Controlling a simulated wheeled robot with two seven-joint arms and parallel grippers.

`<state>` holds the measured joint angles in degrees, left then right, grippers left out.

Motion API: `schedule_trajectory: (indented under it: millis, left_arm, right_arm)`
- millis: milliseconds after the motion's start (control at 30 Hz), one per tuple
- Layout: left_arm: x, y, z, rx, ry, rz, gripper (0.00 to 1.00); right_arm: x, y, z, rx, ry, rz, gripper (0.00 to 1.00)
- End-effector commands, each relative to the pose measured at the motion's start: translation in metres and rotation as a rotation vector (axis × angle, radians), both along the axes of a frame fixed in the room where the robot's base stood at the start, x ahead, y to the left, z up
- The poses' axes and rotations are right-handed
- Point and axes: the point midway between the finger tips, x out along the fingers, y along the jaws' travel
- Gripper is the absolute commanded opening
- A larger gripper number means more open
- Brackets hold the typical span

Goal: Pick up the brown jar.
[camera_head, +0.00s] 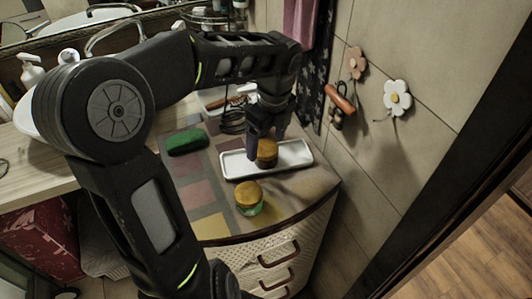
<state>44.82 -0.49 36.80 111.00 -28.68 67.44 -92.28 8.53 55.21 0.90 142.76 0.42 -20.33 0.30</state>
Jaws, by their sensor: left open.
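A brown jar (267,157) with a yellow-brown lid stands upright on a white rectangular tray (297,155). My left gripper (266,137) points down from above at the jar. Its dark fingers are open and reach to about the lid; part of the jar's top is hidden by them. I cannot tell whether they touch it. My right gripper is not in view.
A green glass jar (249,205) with a similar lid stands in front of the tray. A dark green object (187,140) lies to the left. A tiled wall with flower hooks (397,97) rises on the right. The counter's front corner is clear.

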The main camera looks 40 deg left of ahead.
Motion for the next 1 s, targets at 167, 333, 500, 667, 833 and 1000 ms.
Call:
schedule_trajectory:
  millis: [167, 333, 500, 667, 833, 1000]
  left_arm:
    - [0.0, 0.003, -0.026, -0.003, 0.005, 0.001, 0.81]
    - [0.002, 0.004, -0.031, 0.0, 0.0, 0.0, 0.81]
    - [0.002, 0.004, -0.031, 0.0, 0.0, 0.0, 0.81]
    - [0.001, 0.004, -0.031, 0.0, 0.0, 0.0, 0.81]
    - [0.001, 0.004, -0.031, 0.0, 0.001, 0.0, 0.81]
    - [0.001, 0.004, -0.031, 0.0, 0.001, 0.0, 0.68]
  right_arm:
    - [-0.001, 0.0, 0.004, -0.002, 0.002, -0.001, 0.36]
    - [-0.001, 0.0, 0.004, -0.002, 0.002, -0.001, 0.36]
    - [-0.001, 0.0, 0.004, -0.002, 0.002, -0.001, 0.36]
    - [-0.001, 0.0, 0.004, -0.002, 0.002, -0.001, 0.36]
    - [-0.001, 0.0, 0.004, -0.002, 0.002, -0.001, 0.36]
    - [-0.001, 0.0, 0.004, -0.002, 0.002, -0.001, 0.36]
